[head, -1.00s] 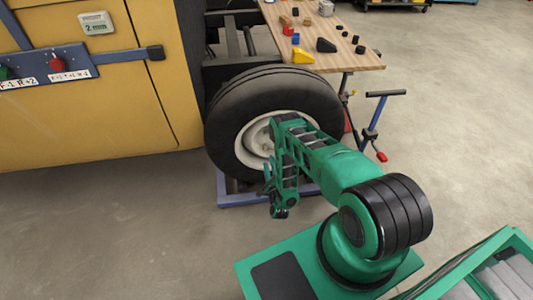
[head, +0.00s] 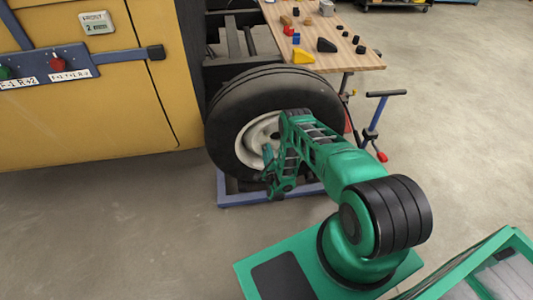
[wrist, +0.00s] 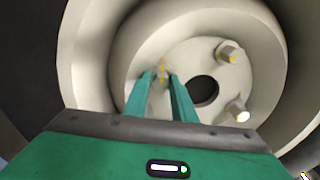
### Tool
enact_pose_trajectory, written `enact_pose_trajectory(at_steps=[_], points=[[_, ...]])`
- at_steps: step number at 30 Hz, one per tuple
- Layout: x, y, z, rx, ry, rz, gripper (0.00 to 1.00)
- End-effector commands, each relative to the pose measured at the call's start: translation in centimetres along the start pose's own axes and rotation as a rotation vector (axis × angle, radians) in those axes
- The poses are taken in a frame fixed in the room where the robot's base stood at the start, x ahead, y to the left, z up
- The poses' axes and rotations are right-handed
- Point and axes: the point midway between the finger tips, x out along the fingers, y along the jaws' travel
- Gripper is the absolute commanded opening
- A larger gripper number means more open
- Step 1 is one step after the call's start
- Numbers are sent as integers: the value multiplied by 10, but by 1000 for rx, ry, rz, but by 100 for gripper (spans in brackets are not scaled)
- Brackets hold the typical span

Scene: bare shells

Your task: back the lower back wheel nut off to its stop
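The wheel (head: 236,100) is a black tyre with a pale rim, and my arm covers part of its hub. In the wrist view the pale hub (wrist: 190,60) has a dark round centre hole. One nut (wrist: 161,80) with yellow marks shows between and just beyond my fingertips; the frames do not settle whether it is the lower back one. Two more nuts, an upper one (wrist: 229,52) and a lower one (wrist: 237,109), stand to the right. My gripper (wrist: 161,77) has its two green fingers apart, pointing at the hub. Contact with the nut cannot be told.
A blue stand (head: 235,199) lies under the wheel. A wooden workbench (head: 345,60) with small parts stands behind it. A yellow body panel (head: 90,110) is at left. Floor in front is clear.

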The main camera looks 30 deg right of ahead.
Motion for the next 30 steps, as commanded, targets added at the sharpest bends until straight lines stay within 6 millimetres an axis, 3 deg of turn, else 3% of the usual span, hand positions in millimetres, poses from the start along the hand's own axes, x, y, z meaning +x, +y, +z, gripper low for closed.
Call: enact_pose_trajectory(at_steps=[1, 3, 16, 30], points=[[0, 0, 0, 0, 0, 0, 10], [0, 0, 0, 0, 0, 1, 0], [-1, 2, 0, -66, 0, 4, 0], [-2, 3, 1, -449, -1, 8, 0]])
